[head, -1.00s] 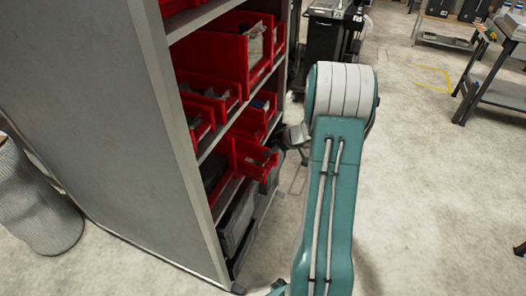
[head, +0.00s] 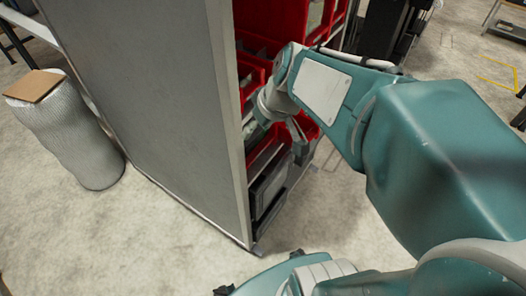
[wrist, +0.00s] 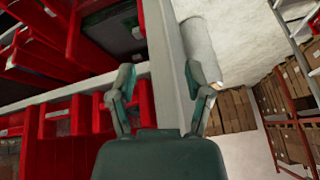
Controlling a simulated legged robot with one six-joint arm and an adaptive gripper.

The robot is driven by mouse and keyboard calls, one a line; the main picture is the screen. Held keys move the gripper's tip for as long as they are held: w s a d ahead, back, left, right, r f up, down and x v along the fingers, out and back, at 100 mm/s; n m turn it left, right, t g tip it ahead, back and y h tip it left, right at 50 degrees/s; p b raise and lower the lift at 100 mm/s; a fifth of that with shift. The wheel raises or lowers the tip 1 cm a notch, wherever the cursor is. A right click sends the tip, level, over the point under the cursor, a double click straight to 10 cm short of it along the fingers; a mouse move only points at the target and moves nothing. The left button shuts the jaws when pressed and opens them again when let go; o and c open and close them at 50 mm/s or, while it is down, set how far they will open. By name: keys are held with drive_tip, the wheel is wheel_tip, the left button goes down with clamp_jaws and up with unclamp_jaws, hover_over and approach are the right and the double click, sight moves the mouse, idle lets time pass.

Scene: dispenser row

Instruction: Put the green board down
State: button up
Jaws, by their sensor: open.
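I cannot make out a green board for certain in either view. My gripper (head: 298,140) is beside the red bins on the open side of the shelf rack. In the wrist view its two fingers (wrist: 160,76) stand apart, with nothing held between them. The bin contents are mostly hidden in the head view.
The grey rack side (head: 150,90) stands close to the left of my arm. A pale round pedestal (head: 75,135) with a flat brown piece (head: 33,85) on top stands farther left. Dark cabinets (head: 385,30) stand behind the rack. Open floor lies in front.

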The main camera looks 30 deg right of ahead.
drive_tip(key=s+a+r+m+t+h, duration=0.1)
drive_tip(key=s+a+r+m+h, duration=0.1)
drive_tip(key=s, duration=0.8)
drive_tip(key=shift+s+a+r+m, duration=0.15)
drive_tip(key=shift+a+r+m, duration=0.05)
drive_tip(key=shift+a+m, duration=0.25)
drive_tip(key=shift+a, duration=0.1)
